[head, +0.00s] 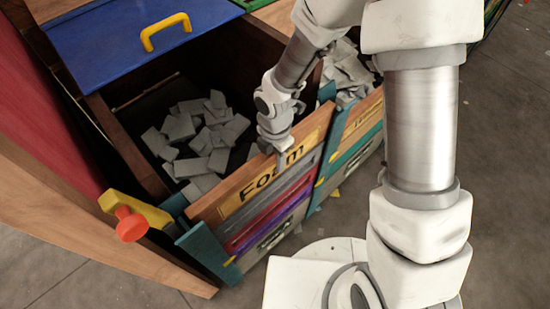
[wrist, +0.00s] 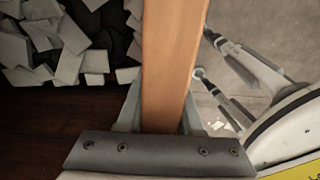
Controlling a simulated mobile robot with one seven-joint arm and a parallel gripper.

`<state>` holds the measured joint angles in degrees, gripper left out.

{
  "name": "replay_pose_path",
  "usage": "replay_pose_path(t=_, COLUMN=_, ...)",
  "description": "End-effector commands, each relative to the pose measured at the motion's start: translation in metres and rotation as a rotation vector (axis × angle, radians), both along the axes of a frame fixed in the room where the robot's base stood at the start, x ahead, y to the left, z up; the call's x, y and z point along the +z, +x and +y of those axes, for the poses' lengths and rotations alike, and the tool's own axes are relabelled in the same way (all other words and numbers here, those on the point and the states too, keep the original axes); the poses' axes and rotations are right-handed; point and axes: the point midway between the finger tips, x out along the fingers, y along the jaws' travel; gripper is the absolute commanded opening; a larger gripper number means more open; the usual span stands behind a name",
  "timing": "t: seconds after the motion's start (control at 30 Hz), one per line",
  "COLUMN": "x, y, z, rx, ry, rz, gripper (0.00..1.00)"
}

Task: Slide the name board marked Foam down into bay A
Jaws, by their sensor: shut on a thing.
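The name board marked Foam (head: 240,195) is wooden with a yellow label and black letters. It sits at the top of the front of the left bay (head: 207,250), above grey, red and purple boards, between teal posts. I cannot tell whether its ends are in the post slots. My gripper (head: 275,148) is shut on the board's upper edge, near its right part. In the wrist view the board (wrist: 172,60) runs upward between the fingers (wrist: 160,122). The bay's own letter is not readable.
Grey foam blocks (head: 200,135) lie inside the left bay. A blue lid (head: 120,40) with a yellow handle is behind it. A yellow lever with an orange knob (head: 131,226) is at the left post. Another bay with a wooden board (head: 362,118) adjoins on the right.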

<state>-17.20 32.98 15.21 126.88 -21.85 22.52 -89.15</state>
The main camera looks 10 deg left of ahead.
Motion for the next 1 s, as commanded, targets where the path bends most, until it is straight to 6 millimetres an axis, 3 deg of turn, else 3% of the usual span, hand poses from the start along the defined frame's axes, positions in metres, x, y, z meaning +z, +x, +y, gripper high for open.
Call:
replay_pose_path(t=0.5, x=-0.015, y=0.000, z=0.000, rx=0.000, ry=0.002, rz=-0.001, gripper=0.00)
replay_pose_path(t=0.53, x=-0.014, y=0.001, z=0.000, rx=0.000, ry=0.002, rz=-0.001, gripper=0.39)
replay_pose_path(t=0.7, x=-0.013, y=0.000, z=0.000, rx=0.000, ry=0.001, rz=-0.001, gripper=0.69)
replay_pose_path(t=1.0, x=-0.014, y=0.000, z=0.000, rx=0.000, ry=-0.001, rz=0.002, gripper=0.70)
